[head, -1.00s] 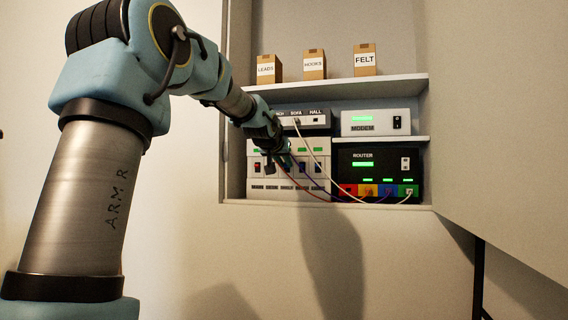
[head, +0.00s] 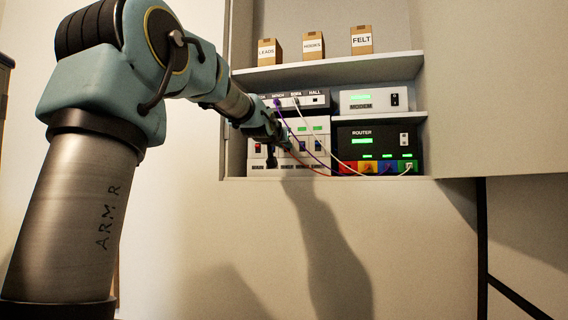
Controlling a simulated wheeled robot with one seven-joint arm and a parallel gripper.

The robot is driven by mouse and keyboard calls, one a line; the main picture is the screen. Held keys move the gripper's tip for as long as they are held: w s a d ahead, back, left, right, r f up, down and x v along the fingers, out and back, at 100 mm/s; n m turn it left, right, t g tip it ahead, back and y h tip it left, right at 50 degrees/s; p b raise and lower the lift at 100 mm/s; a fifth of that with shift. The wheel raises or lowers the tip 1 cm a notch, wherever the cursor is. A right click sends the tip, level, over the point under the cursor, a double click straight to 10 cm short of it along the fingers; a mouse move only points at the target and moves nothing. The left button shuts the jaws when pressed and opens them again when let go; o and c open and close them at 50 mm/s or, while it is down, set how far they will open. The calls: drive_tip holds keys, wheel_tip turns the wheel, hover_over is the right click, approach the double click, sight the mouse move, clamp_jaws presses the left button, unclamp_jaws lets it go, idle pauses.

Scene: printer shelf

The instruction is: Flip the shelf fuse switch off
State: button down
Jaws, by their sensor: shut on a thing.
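The fuse box (head: 312,127) is the white unit at the lower left of the wall cabinet, with a row of labelled switches. Two green lamps are lit above the switches at the right. The small labels are hard to read.
A black router (head: 350,143) and a white modem (head: 361,101) stand to the right. A hub (head: 316,98) sits on the fuse box. Its cables (head: 319,140) hang across the fuse box front, close to my gripper. Boxes (head: 313,46) stand on the upper shelf.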

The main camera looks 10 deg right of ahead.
drive_tip(key=shift+f+t+h+b, duration=0.7)
drive_tip(key=shift+f+t+b, duration=0.5)
drive_tip(key=shift+b, duration=2.95)
drive_tip(key=t+b, duration=0.1)
drive_tip(key=b, duration=0.2)
drive_tip(key=shift+r+h, duration=0.15)
drive_tip(key=shift+h, duration=0.15)
drive_tip(key=shift+b, duration=0.3)
drive_tip(key=shift+r+t+b, duration=0.15)
drive_tip(key=shift+t+b, duration=0.15)
drive_tip(key=shift+b, duration=0.05)
drive_tip(key=c, duration=0.8)
unclamp_jaws()
